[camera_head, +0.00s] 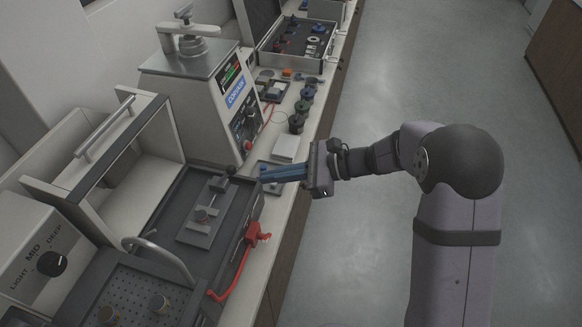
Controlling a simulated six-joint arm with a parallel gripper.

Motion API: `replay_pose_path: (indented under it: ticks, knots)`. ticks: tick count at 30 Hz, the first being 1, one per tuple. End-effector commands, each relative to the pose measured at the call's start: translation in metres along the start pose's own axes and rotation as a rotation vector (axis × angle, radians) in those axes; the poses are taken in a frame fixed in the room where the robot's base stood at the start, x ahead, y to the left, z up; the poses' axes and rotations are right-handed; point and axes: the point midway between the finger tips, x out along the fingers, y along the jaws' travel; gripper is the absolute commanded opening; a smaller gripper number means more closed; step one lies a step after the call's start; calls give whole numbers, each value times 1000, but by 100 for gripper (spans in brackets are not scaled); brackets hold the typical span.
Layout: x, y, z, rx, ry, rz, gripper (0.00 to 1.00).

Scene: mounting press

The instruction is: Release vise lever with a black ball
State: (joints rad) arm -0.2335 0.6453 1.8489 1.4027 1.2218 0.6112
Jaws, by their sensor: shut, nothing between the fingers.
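The vise (203,216) is a small grey metal clamp on the dark bed inside the open machine at left centre. Its lever ends in a black ball (230,171), seen at the upper right end of the vise near the bed's far corner. My gripper (264,175) has long blue fingers that are shut and empty. It reaches in from the right, with its fingertips a little to the right of the black ball and seemingly apart from it. The exact depth between fingertips and ball is hard to tell.
A white press unit (190,95) stands behind the vise. A raised lid with a handle (105,128) is at its left. A red clip with cable (256,233) hangs at the machine's front edge. Several dark knobs (303,105) stand farther back. Open floor lies to the right.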

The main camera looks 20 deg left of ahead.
Motion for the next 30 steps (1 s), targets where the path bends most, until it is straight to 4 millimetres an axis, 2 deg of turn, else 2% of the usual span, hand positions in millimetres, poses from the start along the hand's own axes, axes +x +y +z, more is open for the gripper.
replay_pose_path:
  ticks: [3, 12, 30]
  knots:
    - [18, 1, 7, -1, 0, 4, 0]
    - [38, 0, 27, -1, 1, 0, 0]
    - [42, 0, 30, 0, 8, 1, 0]
